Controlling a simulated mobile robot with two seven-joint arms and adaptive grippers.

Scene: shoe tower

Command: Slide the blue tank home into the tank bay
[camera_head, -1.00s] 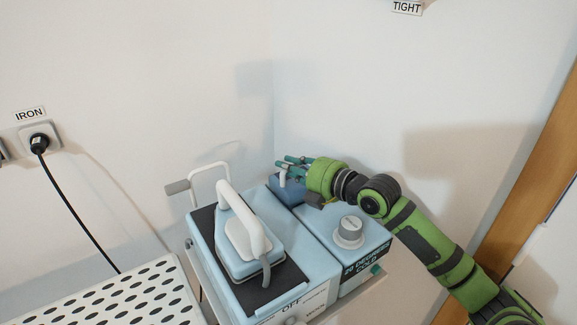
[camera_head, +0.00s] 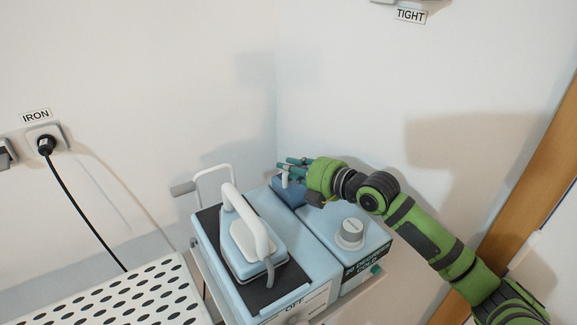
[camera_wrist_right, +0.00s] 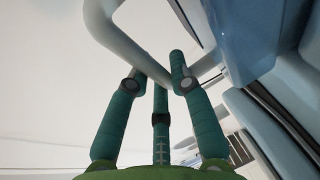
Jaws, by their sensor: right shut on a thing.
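The blue tank (camera_head: 288,192) sits at the back of the light blue ironing station (camera_head: 318,232), behind the grey knob. Its far side and lower part are hidden, and I cannot tell how deep it sits in the tank bay. A small white handle (camera_head: 285,180) stands up at the tank. My right gripper (camera_head: 291,170) comes from the right, over the tank, with its green fingers shut on the handle. In the right wrist view a pale bent bar (camera_wrist_right: 140,58) passes between the fingertips. My left gripper is not in view.
A white-handled iron (camera_head: 252,245) rests on the station's dark pad, left of the tank. A grey knob (camera_head: 351,232) stands at front right. A perforated board (camera_head: 140,300) lies at lower left. Walls close in behind. A black cord hangs from the socket (camera_head: 46,142).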

